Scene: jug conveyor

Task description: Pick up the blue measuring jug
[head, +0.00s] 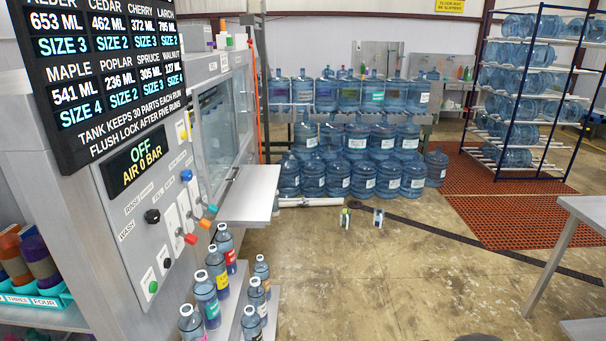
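I cannot make out a blue measuring jug in the head view. Several small blue-tinted bottles (207,300) with white caps and coloured labels stand upright on stepped shelves at the lower middle. Large blue water jugs (362,176) stand stacked in rows along the back. My gripper is not in view.
A grey machine with a control panel (150,215) and a sign board (110,75) fills the left. A teal rack (35,300) holds orange and purple containers. A jug rack (520,95) stands back right, a metal table (585,208) at right.

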